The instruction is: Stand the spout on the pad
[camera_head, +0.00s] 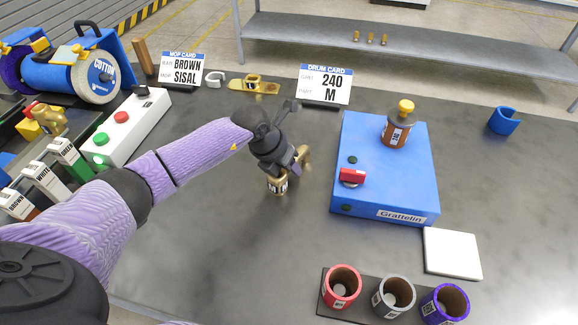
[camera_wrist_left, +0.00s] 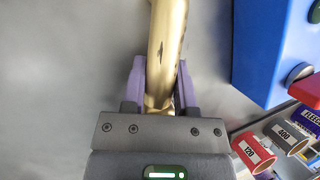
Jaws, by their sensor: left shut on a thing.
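My left gripper (camera_head: 288,170) is shut on a brass spout (camera_head: 278,185), over the dark table left of the blue box. The spout's curved golden body also shows between the purple fingers in the left wrist view (camera_wrist_left: 166,45). In the head view a labelled end of the spout points down and another brass part shows to the right of the gripper. I cannot tell whether its lower end touches the table. The white square pad (camera_head: 452,253) lies bare at the right, in front of the blue box. My right gripper is not in view.
Red, grey and purple cups (camera_head: 396,294) stand in a dark rack at the front. Cards, a button box (camera_head: 125,127) and a blue drum (camera_head: 80,78) are at the left and back.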

